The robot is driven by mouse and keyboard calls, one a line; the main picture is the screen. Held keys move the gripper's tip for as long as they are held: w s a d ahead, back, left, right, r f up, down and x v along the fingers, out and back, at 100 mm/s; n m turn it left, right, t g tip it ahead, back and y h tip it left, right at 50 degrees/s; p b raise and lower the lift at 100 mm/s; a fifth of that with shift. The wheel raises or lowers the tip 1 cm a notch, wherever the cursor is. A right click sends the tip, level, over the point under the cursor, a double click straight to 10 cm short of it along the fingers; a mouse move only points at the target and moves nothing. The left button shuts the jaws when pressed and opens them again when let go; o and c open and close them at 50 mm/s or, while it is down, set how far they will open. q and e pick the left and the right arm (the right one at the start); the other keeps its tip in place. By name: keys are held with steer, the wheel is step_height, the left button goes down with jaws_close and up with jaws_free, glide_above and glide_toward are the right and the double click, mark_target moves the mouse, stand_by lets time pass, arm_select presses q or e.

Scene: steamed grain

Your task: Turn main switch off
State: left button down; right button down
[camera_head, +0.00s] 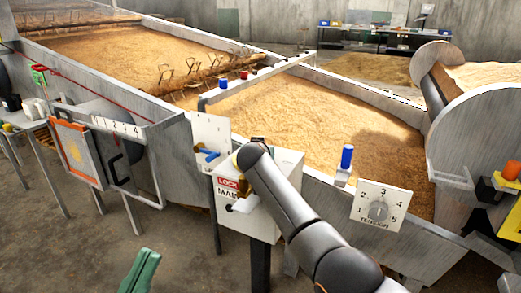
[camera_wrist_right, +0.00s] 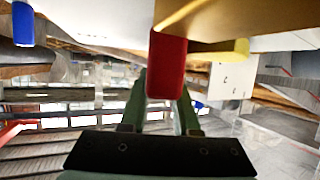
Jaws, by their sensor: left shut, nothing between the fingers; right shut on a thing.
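The main switch box (camera_head: 262,224) is a pale box on a dark post, with a red and white label reading LOCK and MAIN. My right arm crosses in front of it and hides part of its face and my right gripper in the head view. In the right wrist view my right gripper (camera_wrist_right: 165,84) has its green fingers shut on a red handle (camera_wrist_right: 167,62), under a gold-brown surface. The handle's angle against the box cannot be told. My left gripper (camera_head: 141,272) is low in the head view, green, shut and empty, apart from the box.
A tension dial (camera_head: 380,206) and a blue-topped post (camera_head: 346,160) are at right. Large grain troughs (camera_head: 300,120) lie behind. Open floor (camera_head: 60,250) is at the lower left.

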steer(key=c, duration=0.6)
jaws_free()
steer(key=shift+c, duration=0.2)
steer(key=shift+s+r, duration=0.1)
steer(key=shift+p+v, duration=1.05)
steer(key=shift+v, duration=0.1)
steer(key=p+v, duration=0.1)
steer(key=v, duration=0.2)
steer(key=shift+s+a+r+p, duration=0.1)
steer(key=shift+s+p, duration=0.15)
steer(key=shift+p, duration=0.05)
steer(key=shift+s+r, duration=0.2)
steer(key=shift+s, duration=0.45)
steer(key=shift+c, duration=0.2)
